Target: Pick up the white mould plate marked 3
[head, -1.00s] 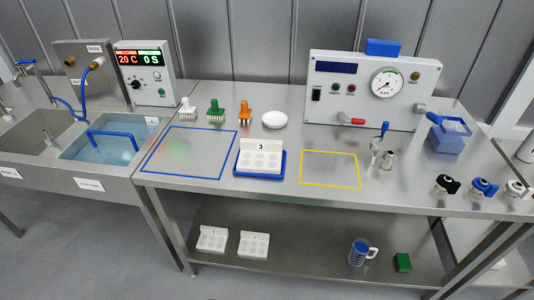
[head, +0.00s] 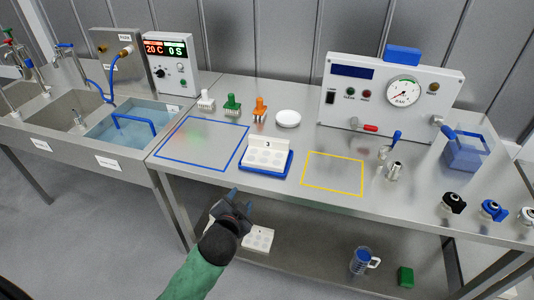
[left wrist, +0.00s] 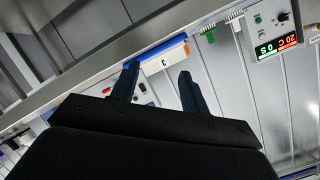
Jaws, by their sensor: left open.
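The white mould plate marked 3 (head: 266,154) sits in a blue tray (head: 259,172) on the steel table, between the blue and yellow outlined areas. It also shows in the left wrist view (left wrist: 165,63), beyond my fingers. My left gripper (head: 233,197) is in front of the table's front edge, nearer to me than the plate and apart from it. In the left wrist view my left gripper (left wrist: 158,80) is open with nothing between its two dark fingers. My right gripper is in neither view.
White, green and orange brushes (head: 232,102) and a white dish (head: 288,118) stand behind the plate. A gauge box (head: 390,97) is at the back right, a water basin (head: 130,135) at the left. Other white plates (head: 258,239) lie on the lower shelf, partly behind my arm.

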